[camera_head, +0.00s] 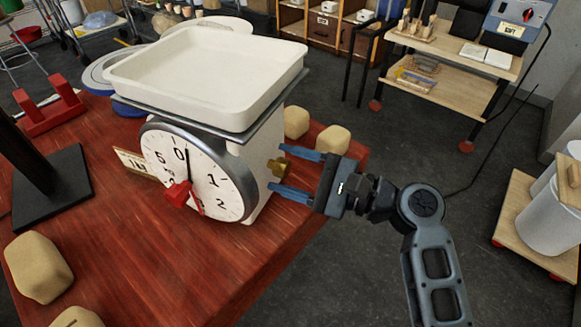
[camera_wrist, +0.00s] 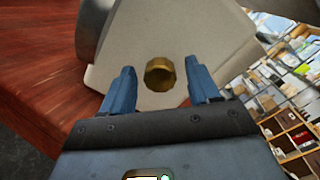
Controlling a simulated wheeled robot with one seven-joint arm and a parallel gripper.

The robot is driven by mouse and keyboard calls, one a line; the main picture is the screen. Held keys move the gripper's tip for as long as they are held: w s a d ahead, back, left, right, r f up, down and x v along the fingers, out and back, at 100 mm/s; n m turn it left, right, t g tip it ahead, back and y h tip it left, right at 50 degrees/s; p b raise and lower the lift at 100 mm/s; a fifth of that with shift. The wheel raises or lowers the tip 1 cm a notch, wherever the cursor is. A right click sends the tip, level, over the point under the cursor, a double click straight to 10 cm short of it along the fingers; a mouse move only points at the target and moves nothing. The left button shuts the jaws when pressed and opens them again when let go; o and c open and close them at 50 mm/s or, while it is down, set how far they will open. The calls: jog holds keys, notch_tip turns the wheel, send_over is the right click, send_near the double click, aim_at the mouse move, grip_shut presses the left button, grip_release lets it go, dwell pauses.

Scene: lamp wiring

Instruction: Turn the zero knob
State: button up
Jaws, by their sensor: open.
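A white scale (camera_head: 262,160) with a round dial (camera_head: 190,172) and a shallow white tray (camera_head: 205,75) on top stands on the red wooden table. The dial's black needle points up, close to the 0. A brass zero knob (camera_head: 277,167) sticks out from the scale's right side.
Pale dough lumps (camera_head: 38,267) lie on the red table (camera_head: 200,270), two of them behind the scale's right side. A dark stand (camera_head: 55,190) is at the left. Open floor lies right of the table.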

jog(key=c, duration=1)
jog(key=shift+c, duration=0.2)
jog(key=shift+n, duration=0.3)
jog(key=n+b, duration=0.3)
jog(key=n, duration=0.1)
jog(key=shift+f, duration=0.2)
jog(key=n+b, duration=0.4)
jog(key=n, duration=0.1)
jog(key=shift+n, duration=0.3)
jog(key=n+b, duration=0.6)
jog(key=shift+f+h, duration=0.15)
jog(key=shift+h, duration=0.15)
jog(key=n+b, duration=0.4)
jog(key=shift+r+n+t, duration=0.2)
jog(key=shift+n+t, duration=0.1)
